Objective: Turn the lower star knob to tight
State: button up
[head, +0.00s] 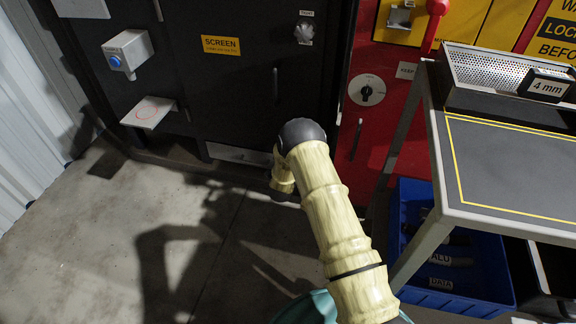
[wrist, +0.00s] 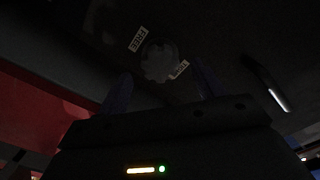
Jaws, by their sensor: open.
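A dark star knob (wrist: 160,62) shows in the wrist view on a dark panel, with a label reading FREE (wrist: 138,39) at its upper left and a second small label (wrist: 179,70), hard to read, at its lower right. My gripper (wrist: 162,75) is open, its two fingers apart on either side of the knob in the picture. Whether the fingers reach the knob's depth I cannot tell. In the head view my arm hides the gripper and the lower knob. An upper star knob (head: 305,32) shows there near the dark cabinet's top right.
The dark cabinet (head: 230,90) carries a blue button box (head: 128,54) and a small shelf (head: 149,112). A bar handle (wrist: 266,84) is right of the knob. A red panel (head: 385,110), a grey table (head: 510,170) and a blue bin (head: 470,275) stand right.

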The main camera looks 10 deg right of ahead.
jog(key=p+v, duration=0.4)
jog(key=v, duration=0.9)
jog(key=shift+s, duration=0.15)
notch_tip(320, 180, up, 15)
jog(key=n+g+y+p, duration=0.2)
jog(key=n+g+y, duration=0.4)
jog(key=s+d+r+n+g+p, duration=0.1)
jog(key=s+d+r+n+g, duration=0.2)
jog(key=s, duration=0.6)
jog(key=s+d+r+n+g+y+p, duration=0.1)
jog(key=s+d+r+g, duration=0.1)
jog(key=s+r, duration=0.5)
jog(key=s+d+r+n+g+p, duration=0.1)
jog(key=s+d+r+n+g, duration=0.15)
jog(key=s, duration=0.85)
notch_tip(320, 180, up, 37)
jog(key=p, duration=3.7)
jog(key=shift+w+a, duration=0.35)
jog(key=shift+a, duration=0.05)
